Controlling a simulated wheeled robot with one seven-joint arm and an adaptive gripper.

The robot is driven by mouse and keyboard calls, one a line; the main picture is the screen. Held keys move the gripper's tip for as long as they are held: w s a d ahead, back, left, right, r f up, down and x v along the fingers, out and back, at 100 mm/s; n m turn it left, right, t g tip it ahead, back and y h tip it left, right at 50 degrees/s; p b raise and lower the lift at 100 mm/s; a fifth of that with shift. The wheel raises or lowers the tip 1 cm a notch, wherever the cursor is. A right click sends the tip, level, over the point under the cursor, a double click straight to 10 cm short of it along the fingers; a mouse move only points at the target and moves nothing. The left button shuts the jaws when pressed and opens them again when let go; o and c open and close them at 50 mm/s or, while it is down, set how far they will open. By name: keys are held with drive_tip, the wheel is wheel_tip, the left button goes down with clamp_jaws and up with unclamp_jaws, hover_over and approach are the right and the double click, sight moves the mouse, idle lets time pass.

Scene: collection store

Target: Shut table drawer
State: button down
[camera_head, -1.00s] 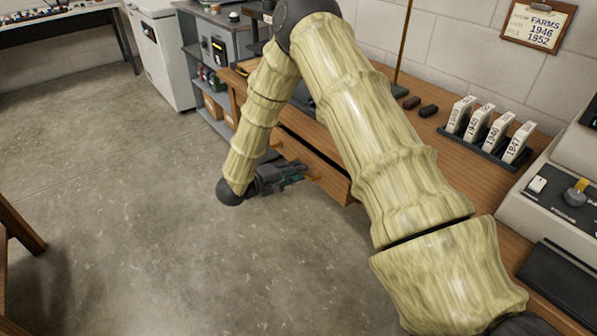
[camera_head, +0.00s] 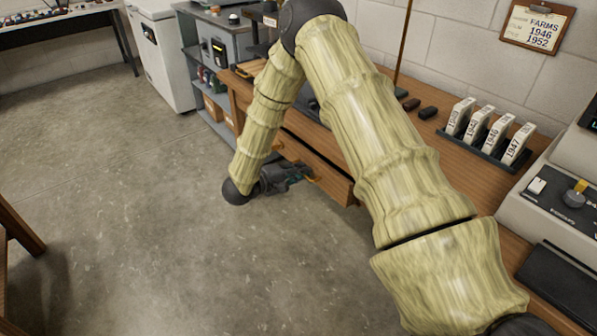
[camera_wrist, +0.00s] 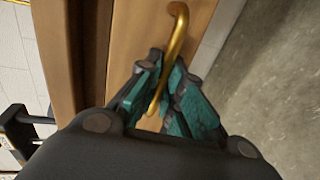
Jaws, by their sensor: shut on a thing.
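The wooden table drawer (camera_head: 322,174) is in the table's front side in the head view, and its face stands out from the table. In the wrist view its wooden front (camera_wrist: 138,28) fills the upper middle. The brass drawer handle (camera_wrist: 176,40) runs between the fingers. My gripper (camera_head: 300,172) is at the drawer front, low beside the table. In the wrist view my gripper (camera_wrist: 163,85), with teal finger pads, is shut on the handle. Part of the drawer is hidden behind my arm in the head view.
The wooden table (camera_head: 455,165) carries a rack of labelled boxes (camera_head: 487,135) and a grey device (camera_head: 560,190). A grey shelf unit (camera_head: 205,75) and a white cabinet (camera_head: 160,60) stand beyond. The concrete floor left of my gripper is clear.

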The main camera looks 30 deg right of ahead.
sight(309, 166)
drive_tip(key=p+x, duration=0.1)
drive_tip(key=x, duration=0.2)
drive_tip(key=shift+d+r+p, duration=0.35)
drive_tip(key=shift+d+p, duration=0.05)
drive_tip(key=shift+d, duration=0.05)
drive_tip(key=c, duration=1.8)
unclamp_jaws()
drive_tip(key=shift+d, duration=0.15)
drive_tip(key=shift+c, duration=0.2)
drive_tip(key=v, duration=1.2)
